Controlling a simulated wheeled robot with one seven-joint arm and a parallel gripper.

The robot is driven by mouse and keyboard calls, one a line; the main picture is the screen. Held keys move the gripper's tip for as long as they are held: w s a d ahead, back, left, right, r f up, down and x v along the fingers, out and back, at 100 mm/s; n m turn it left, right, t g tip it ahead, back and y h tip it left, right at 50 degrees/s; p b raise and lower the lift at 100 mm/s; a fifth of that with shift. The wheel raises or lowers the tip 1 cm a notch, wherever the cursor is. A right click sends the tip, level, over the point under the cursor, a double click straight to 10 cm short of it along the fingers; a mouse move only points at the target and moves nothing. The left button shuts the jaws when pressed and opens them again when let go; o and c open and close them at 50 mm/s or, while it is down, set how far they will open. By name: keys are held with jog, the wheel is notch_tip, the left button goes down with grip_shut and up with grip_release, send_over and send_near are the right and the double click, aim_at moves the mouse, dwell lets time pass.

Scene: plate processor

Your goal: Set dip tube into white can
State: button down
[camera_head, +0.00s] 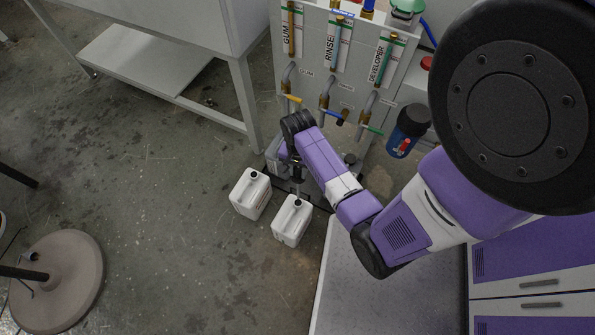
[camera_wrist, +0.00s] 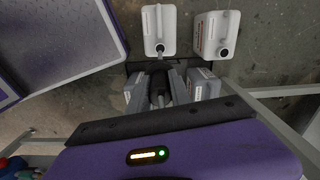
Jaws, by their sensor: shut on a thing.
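Two white cans stand side by side on the floor in the head view, the left can (camera_head: 248,196) and the right can (camera_head: 289,226). In the wrist view the can straight ahead of my gripper (camera_wrist: 158,22) and the other can (camera_wrist: 207,38) each show a dark round opening. My gripper (camera_head: 297,168) is above and behind the right can and is shut on the dip tube, whose dark upper part (camera_wrist: 158,84) shows between the fingers. The thin tube (camera_head: 298,188) points down towards the right can's opening. I cannot tell whether its tip is inside.
A panel (camera_head: 320,60) with gum, rinse and developer labels and valves stands behind my arm. A pale tray-like platform (camera_head: 390,290) lies right of the cans. A grey table (camera_head: 185,25) is at upper left.

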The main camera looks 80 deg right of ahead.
aim_at(298, 179)
jog(key=shift+f+b, duration=1.85)
jog(key=shift+b, duration=0.3)
jog(key=shift+w+a+r+p, duration=0.1)
jog(key=shift+p, duration=0.3)
jog(key=shift+f, duration=0.5)
jog(key=shift+f, duration=0.65)
jog(key=shift+f+b, duration=0.1)
jog(key=shift+b, duration=0.2)
jog(key=shift+f+b, duration=1.1)
jog(key=shift+f, duration=0.8)
